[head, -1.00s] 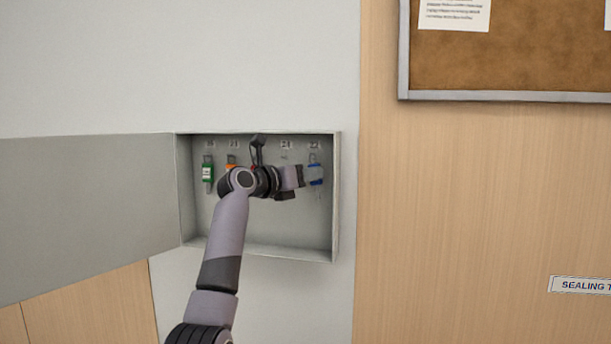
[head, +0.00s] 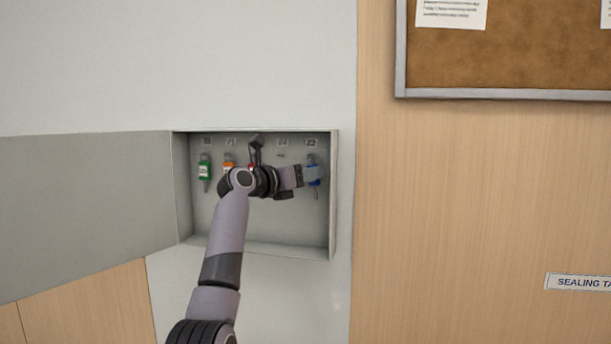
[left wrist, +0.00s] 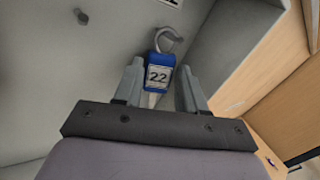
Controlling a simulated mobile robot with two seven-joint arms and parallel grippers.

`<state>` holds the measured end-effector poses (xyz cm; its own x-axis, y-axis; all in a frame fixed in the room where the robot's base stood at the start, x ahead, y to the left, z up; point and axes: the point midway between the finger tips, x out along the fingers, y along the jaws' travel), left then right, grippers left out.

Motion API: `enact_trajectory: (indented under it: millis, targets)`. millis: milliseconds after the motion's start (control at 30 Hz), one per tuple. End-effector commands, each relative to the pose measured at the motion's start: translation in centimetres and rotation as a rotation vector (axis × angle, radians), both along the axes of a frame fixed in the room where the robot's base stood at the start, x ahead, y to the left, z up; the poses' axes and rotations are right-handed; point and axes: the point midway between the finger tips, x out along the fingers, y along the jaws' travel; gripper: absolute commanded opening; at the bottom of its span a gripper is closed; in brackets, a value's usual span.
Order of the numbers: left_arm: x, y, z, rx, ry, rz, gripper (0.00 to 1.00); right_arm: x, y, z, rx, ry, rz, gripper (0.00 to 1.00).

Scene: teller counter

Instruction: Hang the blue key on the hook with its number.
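The blue key (head: 313,181) is at the far right of the open key cabinet, below the number plate 22 (head: 311,142). Its tag reads 22 in the left wrist view (left wrist: 158,77). My left gripper (head: 309,174) reaches in from the left. In the left wrist view its fingers (left wrist: 159,80) flank the tag closely and look shut on its sides. A curved light hook shape (left wrist: 169,40) stands just above the tag. I cannot tell whether the key's ring is over the hook. My right gripper is out of view.
A green key (head: 205,170) and an orange key (head: 229,165) hang further left in the cabinet (head: 285,247). A bare peg (left wrist: 82,17) shows left of the blue key. The cabinet's right wall is close to my gripper, and its door (head: 85,215) stands open to the left.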

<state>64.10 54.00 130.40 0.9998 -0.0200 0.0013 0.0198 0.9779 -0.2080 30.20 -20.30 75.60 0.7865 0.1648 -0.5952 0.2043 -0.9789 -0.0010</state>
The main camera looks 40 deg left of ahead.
Motion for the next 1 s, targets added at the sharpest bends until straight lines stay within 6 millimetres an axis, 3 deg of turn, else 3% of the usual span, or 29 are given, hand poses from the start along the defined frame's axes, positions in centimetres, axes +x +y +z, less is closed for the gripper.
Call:
enact_trajectory:
  millis: [67, 567, 1000]
  targets:
    - [0.0, 0.0, 0.0, 0.0, -0.001, 0.001, 0.63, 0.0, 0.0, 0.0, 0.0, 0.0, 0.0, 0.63]
    - [-0.3, 0.3, 0.0, 0.001, -0.004, 0.007, 0.63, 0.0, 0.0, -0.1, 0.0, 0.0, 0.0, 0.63]
    - [-5.2, 0.0, -0.1, 0.003, -0.002, 0.0, 0.63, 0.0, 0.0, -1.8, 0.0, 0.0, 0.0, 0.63]
